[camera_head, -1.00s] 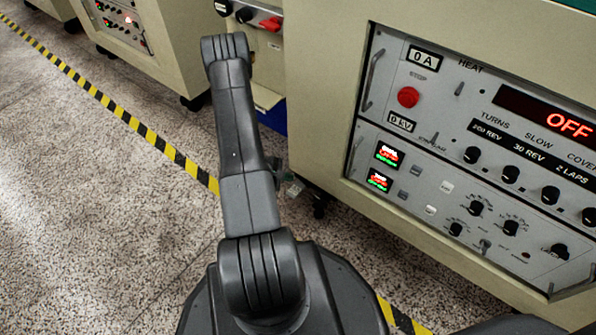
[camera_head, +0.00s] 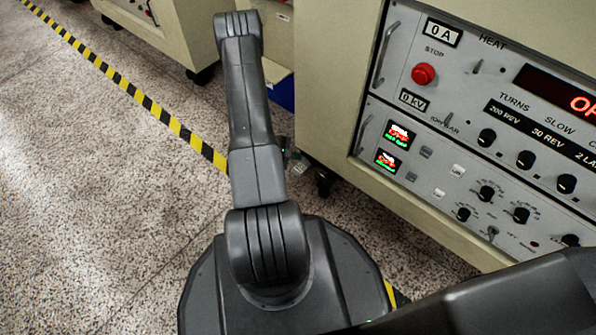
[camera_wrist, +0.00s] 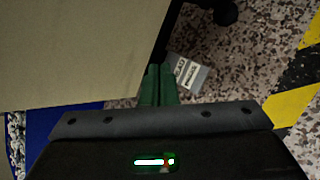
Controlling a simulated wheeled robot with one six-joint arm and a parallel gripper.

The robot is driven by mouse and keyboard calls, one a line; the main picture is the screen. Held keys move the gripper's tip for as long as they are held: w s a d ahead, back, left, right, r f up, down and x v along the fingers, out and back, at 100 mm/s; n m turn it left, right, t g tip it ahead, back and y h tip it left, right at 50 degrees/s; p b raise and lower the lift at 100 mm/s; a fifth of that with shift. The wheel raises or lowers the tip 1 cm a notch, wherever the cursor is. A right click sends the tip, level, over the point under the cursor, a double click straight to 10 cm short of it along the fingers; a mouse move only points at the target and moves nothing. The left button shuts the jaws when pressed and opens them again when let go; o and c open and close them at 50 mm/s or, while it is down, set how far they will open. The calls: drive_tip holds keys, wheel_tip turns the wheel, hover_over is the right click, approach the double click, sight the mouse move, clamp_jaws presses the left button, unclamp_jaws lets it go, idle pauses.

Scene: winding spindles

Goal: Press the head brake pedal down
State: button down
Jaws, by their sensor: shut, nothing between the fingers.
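In the wrist view the head brake pedal (camera_wrist: 186,75) shows as a small grey plate with dark lettering, low beside the cabinet. The lettering is too small to read surely. My gripper (camera_wrist: 159,68) has green fingers that are shut together and empty. The fingertips are just left of the plate in that view and cover part of that area; I cannot tell whether they touch it. In the head view the plate (camera_head: 300,166) shows at the cabinet's lower left corner, with my gripper (camera_head: 288,148) mostly hidden behind my arm.
The beige cabinet (camera_head: 335,105) with its control panel (camera_head: 455,160) stands close on the right. A black caster (camera_head: 320,182) sits under its corner. A blue box (camera_head: 281,88) is behind. A yellow-black floor stripe (camera_head: 150,103) crosses the speckled floor, which is open at left.

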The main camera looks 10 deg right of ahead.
sight(298, 169)
wheel_tip(298, 169, down, 3)
drive_tip(key=shift+b, duration=0.5)
drive_tip(key=shift+f, duration=1.2)
idle(0.7)
drive_tip(key=shift+f, duration=0.4)
drive_tip(key=shift+f, duration=1.15)
idle(1.0)
drive_tip(key=shift+r, duration=0.15)
drive_tip(key=shift+r+p, duration=0.85)
drive_tip(key=shift+r, duration=0.6)
